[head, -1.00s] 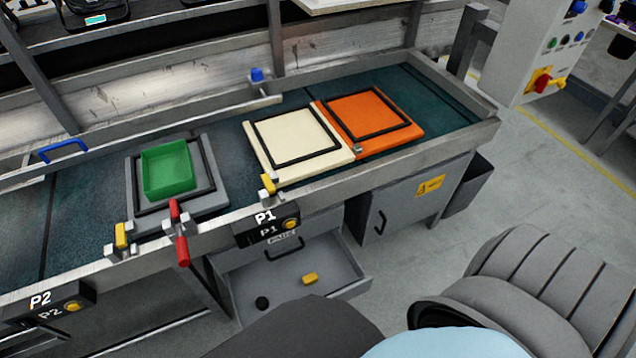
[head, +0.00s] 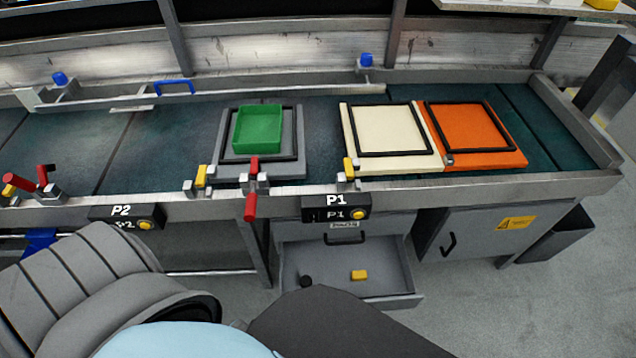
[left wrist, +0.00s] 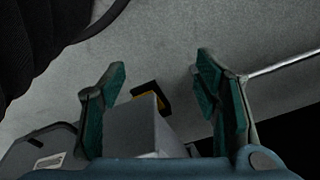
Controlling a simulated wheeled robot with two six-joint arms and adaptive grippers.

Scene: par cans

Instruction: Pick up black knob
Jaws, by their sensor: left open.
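The black knob (head: 306,281) is a small dark round piece. It lies in the left part of an open grey drawer (head: 405,284) under the bench in the head view. A yellow block (head: 358,275) lies to its right in the same drawer. My left gripper (left wrist: 160,88) shows in the left wrist view with its green-padded fingers spread wide apart. A grey box-like shape and a yellow-and-black piece show between the fingers, not visibly gripped. The knob cannot be made out in the left wrist view. Neither gripper shows in the head view.
The bench (head: 400,190) carries a green tray (head: 258,128), a cream panel (head: 392,128) and an orange panel (head: 478,130). Red-handled clamps (head: 251,205) stick out at its front edge. A grey cabinet (head: 475,238) stands right of the drawer. Open floor lies at lower right.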

